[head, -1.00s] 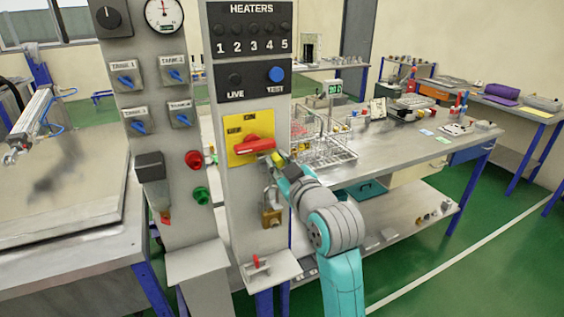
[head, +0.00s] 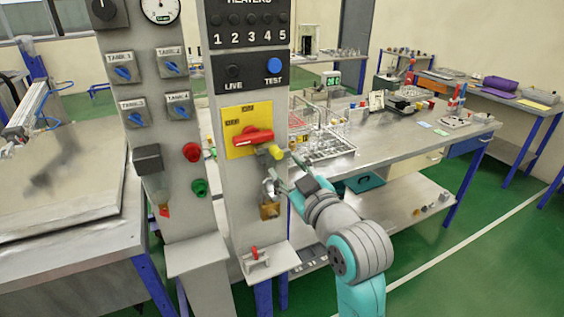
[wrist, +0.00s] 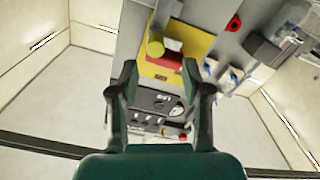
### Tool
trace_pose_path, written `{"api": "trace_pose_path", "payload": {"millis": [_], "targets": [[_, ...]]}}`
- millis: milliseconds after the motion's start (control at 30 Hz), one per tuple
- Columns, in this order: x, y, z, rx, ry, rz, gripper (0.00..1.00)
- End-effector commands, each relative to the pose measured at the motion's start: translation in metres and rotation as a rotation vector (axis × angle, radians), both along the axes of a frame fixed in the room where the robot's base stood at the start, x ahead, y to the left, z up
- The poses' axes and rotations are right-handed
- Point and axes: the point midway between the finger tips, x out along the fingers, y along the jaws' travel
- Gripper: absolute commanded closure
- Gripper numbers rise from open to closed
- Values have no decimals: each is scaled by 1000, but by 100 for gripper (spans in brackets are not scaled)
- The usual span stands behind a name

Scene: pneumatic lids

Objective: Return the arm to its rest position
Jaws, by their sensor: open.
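My gripper (head: 281,171) is open and empty in the head view, just right of and below the red rotary switch (head: 252,136) on its yellow plate (head: 236,115). A short cylinder with a yellow end (head: 277,152) sticks out near the switch, close to the upper finger; I cannot tell whether they touch. In the wrist view my gripper's two fingers (wrist: 160,74) are spread. Beyond them are the yellow plate (wrist: 193,43), the red switch (wrist: 172,46) and the yellow-ended cylinder (wrist: 155,47). My arm reaches up from the lower right.
A brass padlock (head: 270,211) hangs below the switch, close to my gripper. The heater panel (head: 232,185) and tank panel (head: 165,82) stand in front. A workbench (head: 400,144) with wire racks stands behind right. Green floor (head: 450,265) is free at lower right.

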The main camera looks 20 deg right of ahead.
Motion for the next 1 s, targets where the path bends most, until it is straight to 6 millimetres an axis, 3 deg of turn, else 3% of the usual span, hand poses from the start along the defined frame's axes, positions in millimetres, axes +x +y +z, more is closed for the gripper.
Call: {"api": "trace_pose_path", "payload": {"millis": [667, 767, 1000], "targets": [[-7, 0, -4, 3, 3, 0, 52], [-11, 2, -19, 17, 12, -3, 52], [-36, 9, -88, 86, 48, -15, 52]]}}
